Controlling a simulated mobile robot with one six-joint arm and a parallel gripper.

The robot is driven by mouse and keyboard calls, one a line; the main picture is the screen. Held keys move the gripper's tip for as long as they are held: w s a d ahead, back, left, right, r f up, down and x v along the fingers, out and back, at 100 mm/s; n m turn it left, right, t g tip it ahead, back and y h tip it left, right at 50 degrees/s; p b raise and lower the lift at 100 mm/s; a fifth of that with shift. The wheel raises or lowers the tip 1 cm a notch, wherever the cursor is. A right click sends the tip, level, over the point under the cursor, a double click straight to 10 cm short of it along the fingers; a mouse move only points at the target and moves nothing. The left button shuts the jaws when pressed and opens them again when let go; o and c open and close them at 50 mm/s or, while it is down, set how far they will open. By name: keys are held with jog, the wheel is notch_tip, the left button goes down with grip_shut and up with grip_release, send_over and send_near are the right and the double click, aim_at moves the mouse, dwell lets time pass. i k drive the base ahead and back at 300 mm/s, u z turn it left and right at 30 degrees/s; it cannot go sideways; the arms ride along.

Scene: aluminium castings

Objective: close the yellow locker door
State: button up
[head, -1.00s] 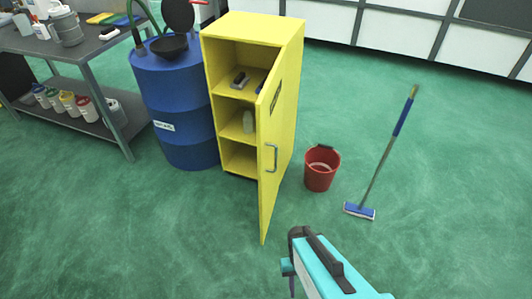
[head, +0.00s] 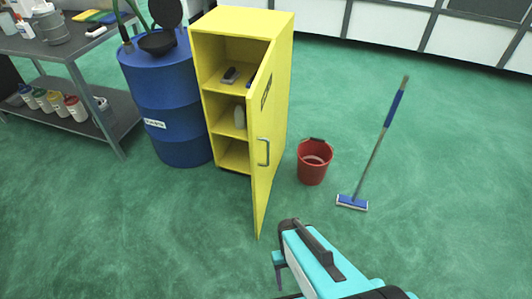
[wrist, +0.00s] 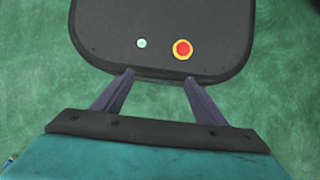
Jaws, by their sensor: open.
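The yellow locker (head: 245,20) stands left of the picture's middle in the head view. Its yellow door (head: 261,190) is hinged on the right side and stands wide open, swung out towards me. A grey handle (head: 263,152) is on the door's right-hand face. The shelves inside show, with a small dark object (head: 229,75) on the upper one and a pale bottle (head: 240,116) below. My gripper (wrist: 158,78) is open and empty in the wrist view, its two fingers apart over part of my own base. It is apart from the door, which the wrist view does not show.
A blue drum (head: 170,95) stands close left of the locker. A workbench (head: 75,45) is further left. A red bucket (head: 313,165) and a mop (head: 378,145) stand right of the locker. Green floor is clear in front and to the right.

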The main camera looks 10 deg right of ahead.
aim_at(260, 99)
jog(key=k, duration=1.35)
jog(key=u, duration=0.85)
jog(key=i, duration=1)
jog(key=z, duration=0.05)
